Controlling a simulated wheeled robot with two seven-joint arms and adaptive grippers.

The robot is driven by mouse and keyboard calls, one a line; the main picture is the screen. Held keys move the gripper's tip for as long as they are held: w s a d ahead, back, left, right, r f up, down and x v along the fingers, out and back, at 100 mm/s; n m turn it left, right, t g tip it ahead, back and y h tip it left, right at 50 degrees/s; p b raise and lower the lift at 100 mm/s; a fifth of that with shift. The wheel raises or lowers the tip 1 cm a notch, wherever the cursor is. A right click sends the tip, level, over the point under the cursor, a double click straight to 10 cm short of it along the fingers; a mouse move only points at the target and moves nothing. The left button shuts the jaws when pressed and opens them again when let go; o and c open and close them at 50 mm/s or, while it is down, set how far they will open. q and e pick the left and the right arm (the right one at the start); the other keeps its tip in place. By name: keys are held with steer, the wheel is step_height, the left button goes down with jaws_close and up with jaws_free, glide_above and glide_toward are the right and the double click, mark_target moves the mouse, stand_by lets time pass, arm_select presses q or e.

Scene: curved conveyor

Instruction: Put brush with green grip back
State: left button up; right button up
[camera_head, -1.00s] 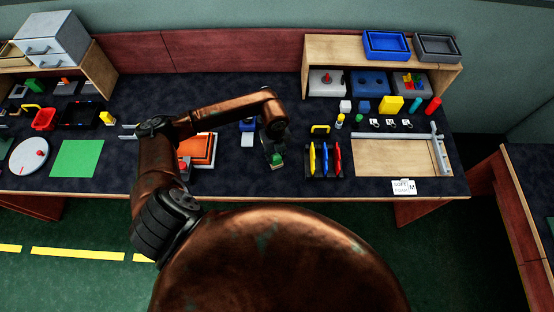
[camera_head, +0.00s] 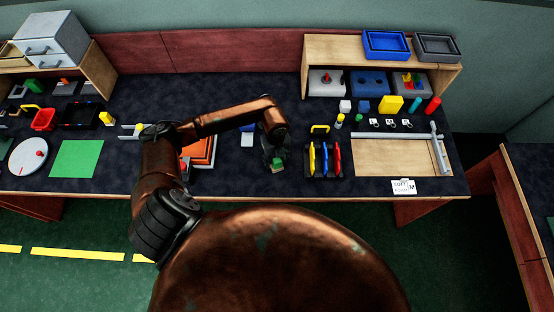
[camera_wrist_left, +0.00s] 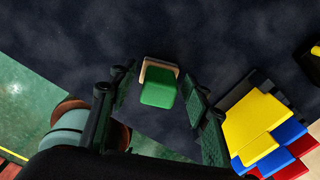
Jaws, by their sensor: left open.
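The brush with the green grip (camera_wrist_left: 158,88) shows in the left wrist view as a green block with a pale wooden edge, over the dark table top. My left gripper (camera_wrist_left: 160,92) is open, with one finger on each side of the green grip and gaps visible between. In the head view the left gripper (camera_head: 274,158) points down at the table, left of the brush rack, with a small green patch of the brush (camera_head: 278,167) at its tips. The dark rack (camera_head: 312,176) holds yellow, blue and red pieces upright. My right gripper is not in view.
An orange tray (camera_head: 201,150) lies left of the gripper, partly behind my arm. A wooden board (camera_head: 395,158) with a grey rail is right of the rack. Small coloured blocks and a shelf (camera_head: 383,48) stand behind. A white card (camera_head: 404,187) lies near the front edge.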

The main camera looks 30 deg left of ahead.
mark_target(276, 159)
arm_select(q)
steer(key=shift+r, duration=0.1)
step_height(276, 159, up, 11)
steer(key=shift+r, duration=0.6)
steer(key=shift+s+a, duration=0.1)
